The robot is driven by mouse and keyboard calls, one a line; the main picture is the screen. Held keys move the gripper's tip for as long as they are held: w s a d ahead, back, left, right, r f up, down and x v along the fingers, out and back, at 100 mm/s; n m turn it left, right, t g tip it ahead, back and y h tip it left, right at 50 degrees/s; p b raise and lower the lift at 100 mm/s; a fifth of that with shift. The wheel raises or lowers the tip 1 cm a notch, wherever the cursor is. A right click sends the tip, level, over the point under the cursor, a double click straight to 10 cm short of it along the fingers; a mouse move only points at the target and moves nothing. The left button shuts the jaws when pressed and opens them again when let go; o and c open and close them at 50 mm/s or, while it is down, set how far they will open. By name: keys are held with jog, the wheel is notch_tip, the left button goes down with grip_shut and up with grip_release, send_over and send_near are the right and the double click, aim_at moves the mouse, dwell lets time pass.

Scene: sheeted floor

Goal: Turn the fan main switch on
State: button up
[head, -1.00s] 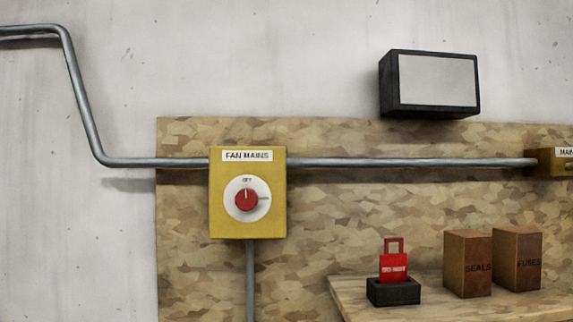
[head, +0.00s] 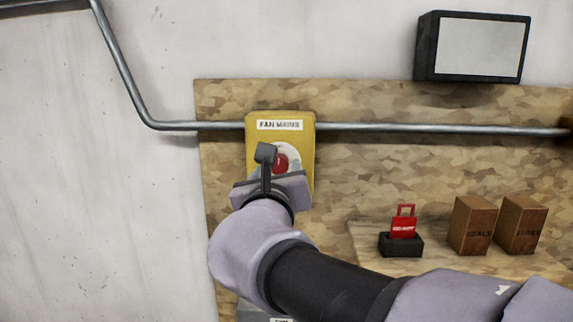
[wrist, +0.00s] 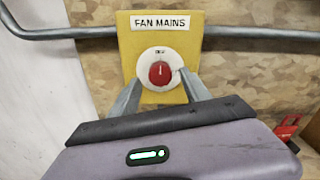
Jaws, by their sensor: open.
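The yellow fan mains box (head: 302,122) is on the wall board; it also shows in the wrist view (wrist: 190,20). Its red knob (wrist: 161,75) sits on a round white dial (wrist: 146,60), with its white mark pointing up towards the OFF label. In the head view the knob (head: 281,163) is partly hidden by my gripper (head: 274,165). My gripper is in front of the box, open and empty. In the wrist view its two fingers (wrist: 160,80) reach up on the left and right of the knob. I cannot tell whether they touch it.
A metal conduit (head: 430,127) runs across the board (head: 370,175). At right, a shelf (head: 370,240) bears a red lockout tag (head: 404,227) in a black holder (head: 400,245) and two brown boxes (head: 473,225) (head: 522,225). A black-framed panel (head: 480,47) hangs above.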

jog(key=shift+w, duration=0.95)
grip_shut()
